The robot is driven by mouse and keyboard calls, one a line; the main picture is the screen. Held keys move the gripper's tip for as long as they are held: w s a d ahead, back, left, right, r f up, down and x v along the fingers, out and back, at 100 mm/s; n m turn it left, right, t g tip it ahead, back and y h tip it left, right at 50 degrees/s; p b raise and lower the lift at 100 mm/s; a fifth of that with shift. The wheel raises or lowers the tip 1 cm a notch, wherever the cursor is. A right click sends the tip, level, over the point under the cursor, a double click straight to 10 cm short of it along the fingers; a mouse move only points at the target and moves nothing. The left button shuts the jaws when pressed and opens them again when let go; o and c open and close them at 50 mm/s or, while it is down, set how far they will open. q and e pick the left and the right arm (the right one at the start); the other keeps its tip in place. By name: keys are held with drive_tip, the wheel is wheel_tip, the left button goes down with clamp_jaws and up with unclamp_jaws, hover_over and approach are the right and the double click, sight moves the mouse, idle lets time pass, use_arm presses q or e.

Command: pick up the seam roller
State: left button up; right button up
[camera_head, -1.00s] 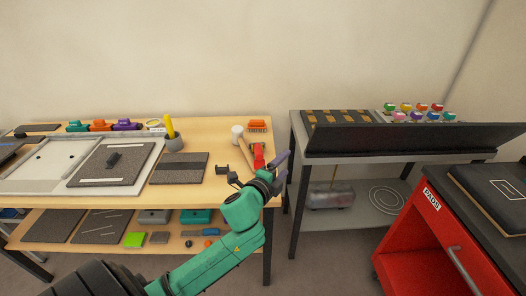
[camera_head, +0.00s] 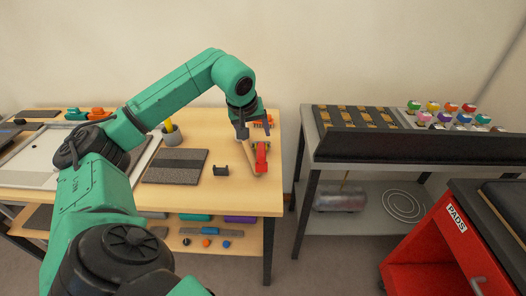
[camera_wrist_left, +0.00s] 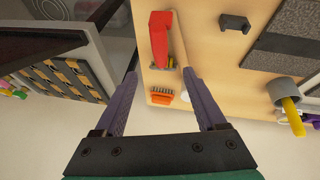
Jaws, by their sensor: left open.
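The seam roller, which I take to be the red-handled tool (camera_head: 261,158), lies near the right end of the wooden table. It also shows in the left wrist view (camera_wrist_left: 160,36), with its small end towards my gripper. My left gripper (camera_head: 255,128) is over the table's back right part, fingers pointing down. In the left wrist view its purple fingers (camera_wrist_left: 160,74) are spread wide and empty. The red tool lies ahead of the gap between the fingertips, apart from both as far as I can see. My right gripper is not in view.
A mallet (camera_wrist_left: 203,99) lies close beside the tool, partly behind a finger. An orange brush (camera_wrist_left: 162,94) lies near the table edge. A black bracket (camera_head: 221,170), a cup (camera_head: 171,139) and a dark tile (camera_head: 178,161) are to the left. A grey stand (camera_head: 310,128) is across a gap.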

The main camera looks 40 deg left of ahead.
sight(260, 149)
use_arm(q)
drive_tip(key=p+x, duration=0.2)
drive_tip(key=x, duration=0.8)
drive_tip(key=shift+s+d+f, duration=0.1)
drive_tip(key=shift+f, duration=0.45)
clamp_jaws()
